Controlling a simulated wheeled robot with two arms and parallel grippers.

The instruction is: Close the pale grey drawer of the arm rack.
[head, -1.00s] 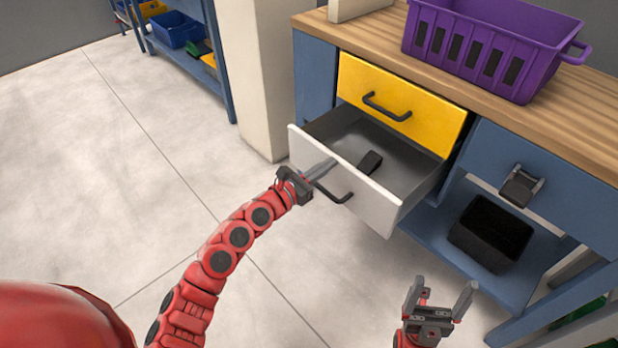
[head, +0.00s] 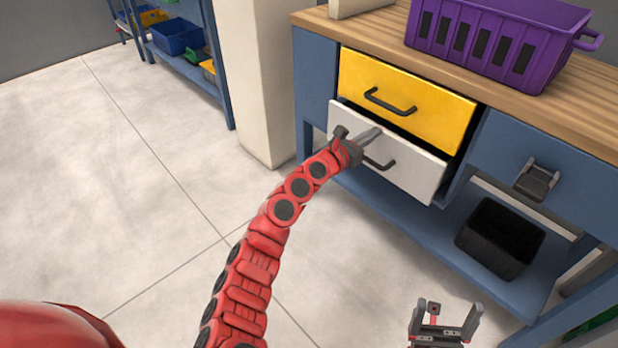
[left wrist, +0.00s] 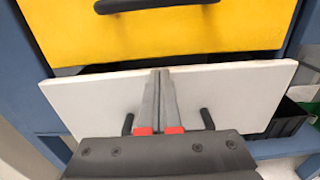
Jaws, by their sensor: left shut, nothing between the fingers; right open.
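The pale grey drawer (head: 415,171) is below the yellow drawer, with its front still standing slightly out and a dark gap along its top edge. Its front also fills the middle of the left wrist view (left wrist: 235,88). My left gripper (head: 376,132) is shut and empty, its fingertips at the upper part of the drawer front, above the dark handle (head: 379,163). In the left wrist view the closed fingers (left wrist: 160,78) reach the front's top edge and hide the handle's middle. My right gripper (head: 448,305) is open and empty, low and apart from the rack.
The yellow drawer (head: 420,112) is directly above. A purple crate (head: 480,45) stands on the wooden top (head: 370,35). A black bin (head: 500,238) sits on the lower blue shelf. A pale pillar (head: 262,80) stands left of the rack; the floor in front is clear.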

